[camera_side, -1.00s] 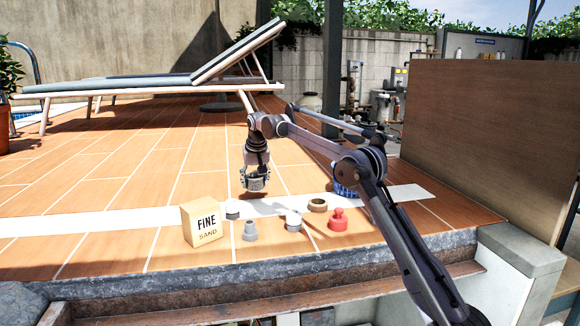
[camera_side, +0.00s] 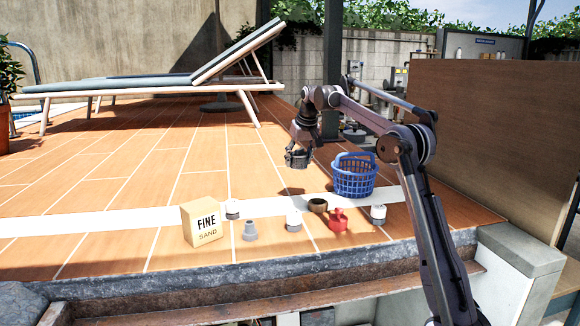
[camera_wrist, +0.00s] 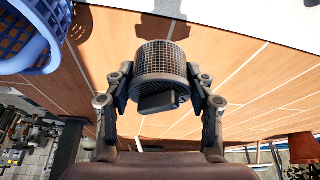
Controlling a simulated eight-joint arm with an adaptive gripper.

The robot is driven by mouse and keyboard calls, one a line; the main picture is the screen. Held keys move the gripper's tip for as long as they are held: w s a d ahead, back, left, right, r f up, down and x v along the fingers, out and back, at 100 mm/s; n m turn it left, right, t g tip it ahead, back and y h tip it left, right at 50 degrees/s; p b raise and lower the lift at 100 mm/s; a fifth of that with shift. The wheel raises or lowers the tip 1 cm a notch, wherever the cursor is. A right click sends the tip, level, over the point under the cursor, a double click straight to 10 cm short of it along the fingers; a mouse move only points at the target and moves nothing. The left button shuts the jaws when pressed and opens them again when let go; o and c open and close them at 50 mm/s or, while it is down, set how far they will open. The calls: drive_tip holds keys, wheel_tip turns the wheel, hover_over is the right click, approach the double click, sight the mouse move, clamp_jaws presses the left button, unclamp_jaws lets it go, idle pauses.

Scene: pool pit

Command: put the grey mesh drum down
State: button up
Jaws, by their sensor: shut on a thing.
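The grey mesh drum (camera_wrist: 161,62) is clamped between the two fingers of my gripper (camera_wrist: 161,88) in the wrist view. In the side view my gripper (camera_side: 299,155) holds the drum (camera_side: 298,160) above the orange deck, to the left of the blue basket. A shadow falls on the deck below it, so the drum is off the surface. The drum's mesh side and a dark block at its near side show in the wrist view.
A blue basket (camera_side: 354,176) stands right of my gripper; its rim also shows in the wrist view (camera_wrist: 40,60). A sand box (camera_side: 201,223), a grey fitting (camera_side: 250,231), a red part (camera_side: 338,220), a brown ring (camera_side: 318,205) and several white-grey caps stand nearer the edge.

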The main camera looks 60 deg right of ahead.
sight(297, 195)
drive_tip(key=shift+s+d+f, duration=0.1)
drive_tip(key=shift+f, duration=4.95)
drive_tip(key=shift+f, duration=0.1)
drive_tip(key=o, duration=1.2)
drive_tip(key=shift+c, duration=0.2)
